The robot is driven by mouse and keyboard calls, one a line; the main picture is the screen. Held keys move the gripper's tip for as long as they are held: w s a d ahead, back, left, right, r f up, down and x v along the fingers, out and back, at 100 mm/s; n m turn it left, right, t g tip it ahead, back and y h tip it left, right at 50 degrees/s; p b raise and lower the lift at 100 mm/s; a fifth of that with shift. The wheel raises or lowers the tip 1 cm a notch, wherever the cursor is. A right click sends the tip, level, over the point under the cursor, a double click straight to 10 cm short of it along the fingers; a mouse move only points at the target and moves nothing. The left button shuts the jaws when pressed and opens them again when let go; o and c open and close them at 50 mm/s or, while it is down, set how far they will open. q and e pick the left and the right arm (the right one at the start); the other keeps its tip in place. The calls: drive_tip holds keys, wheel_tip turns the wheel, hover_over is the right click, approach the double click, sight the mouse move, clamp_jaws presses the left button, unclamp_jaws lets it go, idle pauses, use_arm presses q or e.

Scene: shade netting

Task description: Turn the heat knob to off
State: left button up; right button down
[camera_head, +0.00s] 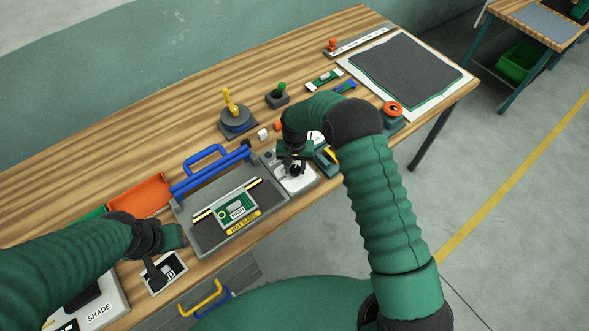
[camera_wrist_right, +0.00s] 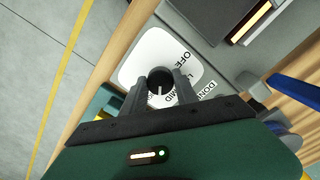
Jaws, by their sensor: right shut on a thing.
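The heat knob (camera_wrist_right: 160,79) is a round black knob with a white pointer line, on a white dial plate (camera_wrist_right: 135,66) printed with OFF and MID. In the right wrist view the pointer line faces down toward my gripper, away from OFF; the lower part of the dial is hidden. My right gripper (camera_wrist_right: 158,88) is shut on the knob, one finger on each side. In the head view the right gripper (camera_head: 294,163) is over the dial plate (camera_head: 302,182). My left gripper (camera_head: 154,272) is low over a small white-labelled plate at the left; its opening is unclear.
The grey machine (camera_head: 188,214) with a blue handle (camera_head: 206,160) and a HOT BARS label stands left of the dial. An orange bin (camera_head: 140,196) is farther left. A yellow-levered round device (camera_head: 236,120) and small parts stand behind. A dark mat (camera_head: 408,72) lies far right.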

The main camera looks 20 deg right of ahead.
drive_tip(key=n, duration=0.2)
drive_tip(key=n+b, duration=0.1)
drive_tip(key=shift+w+n, duration=0.3)
drive_tip(key=shift+n, duration=0.1)
drive_tip(key=n+b, duration=0.1)
drive_tip(key=n, duration=0.1)
drive_tip(key=shift+n, duration=0.4)
drive_tip(key=n, duration=0.3)
drive_tip(key=shift+r+n+b, duration=0.1)
drive_tip(key=shift+n+b, duration=0.2)
drive_tip(key=shift+b, duration=0.1)
drive_tip(key=n, duration=0.3)
drive_tip(key=shift+n, duration=0.3)
drive_tip(key=n, duration=1.1)
drive_tip(key=shift+n, duration=0.4)
